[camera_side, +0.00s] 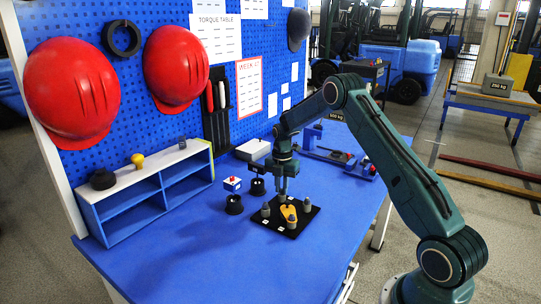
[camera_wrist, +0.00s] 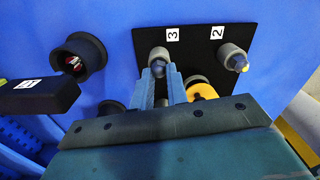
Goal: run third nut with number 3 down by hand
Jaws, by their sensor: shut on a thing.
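The black plate (camera_wrist: 195,35) carries white labels 3 (camera_wrist: 173,34) and 2 (camera_wrist: 217,32) in the wrist view; the plate (camera_side: 274,224) also shows in the side view. A grey nut (camera_wrist: 157,53) stands beside label 3. My gripper (camera_wrist: 160,69) is shut on this nut, its blue fingertips at the nut's near side; the contact is partly hidden. Another grey nut (camera_wrist: 230,52) with a stud tip sits beside label 2. In the side view my gripper (camera_side: 283,194) points down at the plate's far side. A yellow part (camera_wrist: 203,91) lies mid-plate, partly hidden by my gripper.
A blue shelf (camera_side: 150,190) is farther left. A blue fixture (camera_side: 335,150) stands behind. The front of the blue table is clear.

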